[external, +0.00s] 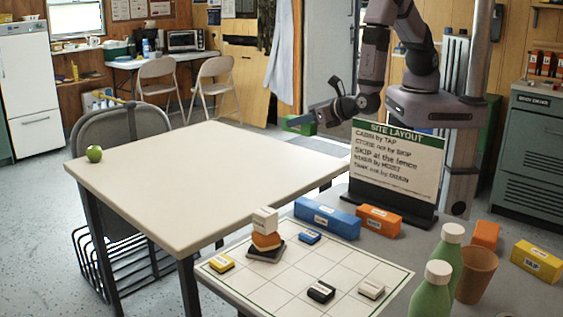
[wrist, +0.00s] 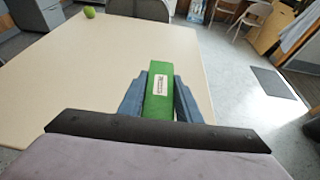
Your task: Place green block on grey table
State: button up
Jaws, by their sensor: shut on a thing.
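A long green block (wrist: 158,82) with a white label is clamped between the blue fingers of my gripper (wrist: 160,92) in the wrist view. In the external view, the green block (external: 298,126) and my gripper (external: 310,120) are beyond the far edge of the cream table. The wrist view shows the block in front of the cream table's right side; its exact height is unclear. A grey table (external: 395,262) in the foreground carries the sign, a layout sheet and coloured blocks. My gripper is apart from it, behind the sign.
The cream table (external: 205,185) is bare except for a green apple (external: 94,153). The sign (external: 397,165) stands upright on the grey table. A blue block (external: 327,217), orange blocks, green bottles (external: 431,290) and a brown cup (external: 476,273) crowd that table.

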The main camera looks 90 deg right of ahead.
jog(key=s+d+f+m+g+h+b, duration=0.1)
jog(key=s+d+f+m+g+h, duration=0.1)
jog(key=s+d+f, duration=0.25)
jog(key=w+d+r+m+g+h, duration=0.1)
jog(key=d+r+m+g+h, duration=0.1)
jog(key=d+r+m+g, duration=0.3)
notch_tip(320, 180, down, 3)
jog(key=s+d+m+g, duration=0.1)
jog(key=s+m+g, duration=0.2)
jog(key=m+g, duration=0.1)
jog(key=m+g+y+b, duration=0.9)
jog(key=m+y+b, duration=0.6)
jog(key=m+y, duration=0.9)
send_over(387, 251)
jog(key=shift+m+h, duration=0.6)
jog(key=shift+m, duration=0.1)
jog(key=shift+f, duration=4.6)
